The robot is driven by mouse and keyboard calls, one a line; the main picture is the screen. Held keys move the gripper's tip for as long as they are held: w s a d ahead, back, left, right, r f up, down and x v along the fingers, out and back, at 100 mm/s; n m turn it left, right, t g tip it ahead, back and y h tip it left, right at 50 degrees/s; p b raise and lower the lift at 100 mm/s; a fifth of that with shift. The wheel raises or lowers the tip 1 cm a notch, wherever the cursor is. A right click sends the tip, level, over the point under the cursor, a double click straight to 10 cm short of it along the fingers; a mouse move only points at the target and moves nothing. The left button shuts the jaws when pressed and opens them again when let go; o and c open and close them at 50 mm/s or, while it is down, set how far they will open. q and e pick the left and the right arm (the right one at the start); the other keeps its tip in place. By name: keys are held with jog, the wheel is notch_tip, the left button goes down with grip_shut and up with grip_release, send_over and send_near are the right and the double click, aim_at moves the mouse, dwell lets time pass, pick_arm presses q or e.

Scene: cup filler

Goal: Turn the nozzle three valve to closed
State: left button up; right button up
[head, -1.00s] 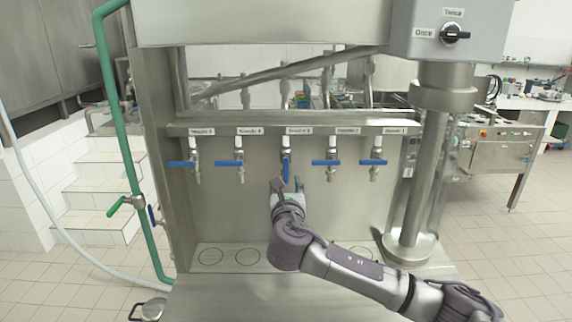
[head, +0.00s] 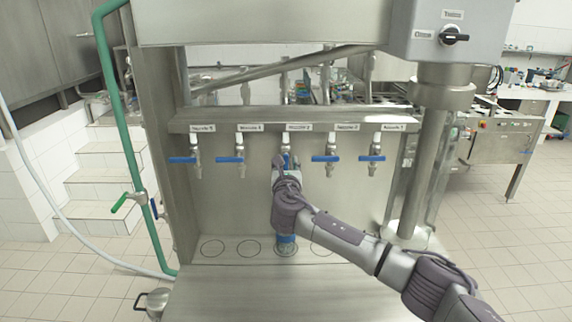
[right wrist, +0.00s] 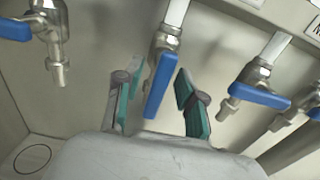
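The nozzle three valve is the middle one of the row. Its blue handle (head: 286,160) points out toward me, while the other handles lie crosswise. In the right wrist view this blue handle (right wrist: 158,86) hangs between the two fingers of my right gripper (right wrist: 159,72). The fingers are apart, one on each side of the handle, with a visible gap on both sides. In the head view my right gripper (head: 286,164) is at the middle valve and hides part of it. My left gripper is not in view.
Neighbouring blue handles (head: 230,160) and (head: 325,159) stand close on both sides. A steel column (head: 428,170) is at the right, a green pipe (head: 122,110) at the left. A small blue thing (head: 286,239), mostly hidden by my arm, shows near the ledge (head: 230,262).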

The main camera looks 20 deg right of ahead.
grip_shut()
jog(key=shift+a+f+m+b, duration=0.1)
jog(key=shift+m+b, duration=0.35)
jog(key=shift+m, duration=0.2)
jog(key=shift+a+f+m+b, duration=0.1)
jog(key=shift+m+b, duration=0.35)
jog(key=shift+m, duration=0.2)
jog(key=m+b, duration=0.2)
jog(key=m, duration=0.3)
jog(key=r+m+b, duration=0.1)
jog(key=m+b, duration=0.2)
jog(key=m, duration=0.2)
jog(key=a+m+b, duration=0.1)
jog(key=m+b, duration=0.2)
jog(key=m, duration=0.2)
jog(key=shift+w+r, duration=0.2)
jog(key=shift+r, duration=0.2)
jog(key=shift+m, duration=0.3)
